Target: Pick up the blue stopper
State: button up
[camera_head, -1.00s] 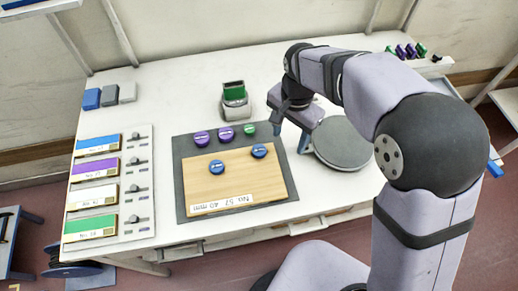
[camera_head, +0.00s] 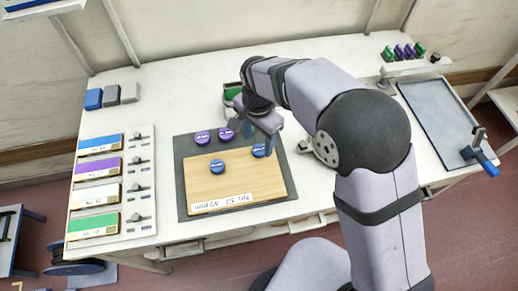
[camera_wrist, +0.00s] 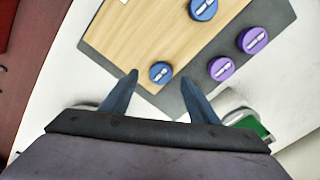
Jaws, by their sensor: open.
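Two round blue stoppers lie on the wooden board (camera_head: 235,188): the left one (camera_head: 217,167) is clear of my arm, and the right one (camera_head: 258,151) is partly covered by my gripper (camera_head: 261,141). In the wrist view my gripper (camera_wrist: 160,77) is open, with the right blue stopper (camera_wrist: 160,72) showing between its fingertips. I cannot tell how high the fingertips are above it. The left blue stopper (camera_wrist: 204,9) shows at the top of that view.
Two purple stoppers (camera_head: 202,137) (camera_head: 226,134) lie on the dark mat (camera_head: 182,185) behind the board. A holder with a green block (camera_head: 232,91) stands behind my gripper. A slider panel (camera_head: 143,205) is at left, a grey tray (camera_head: 437,120) at right.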

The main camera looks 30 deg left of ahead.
aim_at(258, 150)
jog(key=shift+w+f+p, duration=0.1)
jog(key=shift+f+p, duration=0.8)
jog(key=shift+f, duration=1.35)
jog(key=c, duration=1.1)
